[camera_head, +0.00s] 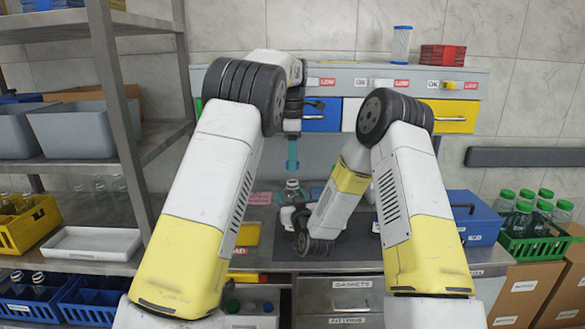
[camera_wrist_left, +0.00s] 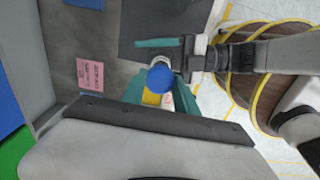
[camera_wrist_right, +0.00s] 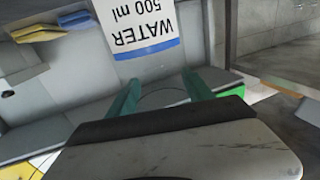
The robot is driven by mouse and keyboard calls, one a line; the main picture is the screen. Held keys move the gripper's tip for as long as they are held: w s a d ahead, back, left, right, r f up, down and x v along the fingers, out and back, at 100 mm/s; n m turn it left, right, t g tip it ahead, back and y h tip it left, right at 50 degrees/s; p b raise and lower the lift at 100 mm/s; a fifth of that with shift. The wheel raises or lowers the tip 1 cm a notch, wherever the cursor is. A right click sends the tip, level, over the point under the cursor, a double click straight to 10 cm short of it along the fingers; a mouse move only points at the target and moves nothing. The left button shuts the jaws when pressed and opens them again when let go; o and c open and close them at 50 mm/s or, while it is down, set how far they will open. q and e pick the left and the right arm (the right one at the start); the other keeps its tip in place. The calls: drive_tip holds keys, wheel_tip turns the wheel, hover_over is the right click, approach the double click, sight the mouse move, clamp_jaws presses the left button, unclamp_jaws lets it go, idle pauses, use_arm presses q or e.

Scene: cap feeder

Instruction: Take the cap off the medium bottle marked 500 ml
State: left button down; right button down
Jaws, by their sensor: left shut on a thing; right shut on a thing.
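The clear bottle (camera_head: 292,190) stands upright above the dark mat in the head view. In the right wrist view its white label (camera_wrist_right: 143,28) reads WATER 500 ml, upside down. My right gripper (camera_wrist_right: 161,92) is shut on the bottle; its fingers show on either side of it. My left gripper (camera_head: 292,167) points down directly above the bottle. In the left wrist view a round blue cap (camera_wrist_left: 160,78) sits at the tips of its teal fingers, and the gripper is shut on it. In the head view no blue cap shows on the bottle's top; a small gap seems to separate fingers and bottle.
A green crate (camera_head: 530,247) of green-capped bottles and a blue box (camera_head: 472,217) stand at the right. Shelves with bins and a white tray (camera_head: 92,243) stand at the left. Blue and yellow drawers (camera_head: 452,117) are behind. A pink note (camera_wrist_left: 90,73) lies on the counter.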

drive_tip(key=shift+c, duration=1.6)
unclamp_jaws()
